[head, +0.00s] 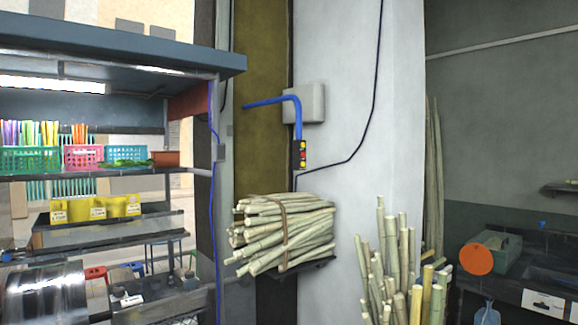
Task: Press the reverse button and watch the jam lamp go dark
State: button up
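A small black control box (301,154) hangs on the wall near the middle of the head view, at the lower end of a bent blue pipe (298,117). It carries a short column of small red and yellow round spots. They are too small to tell which is the reverse button or the jam lamp, or whether any is lit. My gripper is not in view.
A bundle of cut cane (285,235) lies on a wall shelf below the box. Upright cane stalks (400,265) stand to its right. A counter with baskets fills the left. An orange disc (476,258) shows at the right.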

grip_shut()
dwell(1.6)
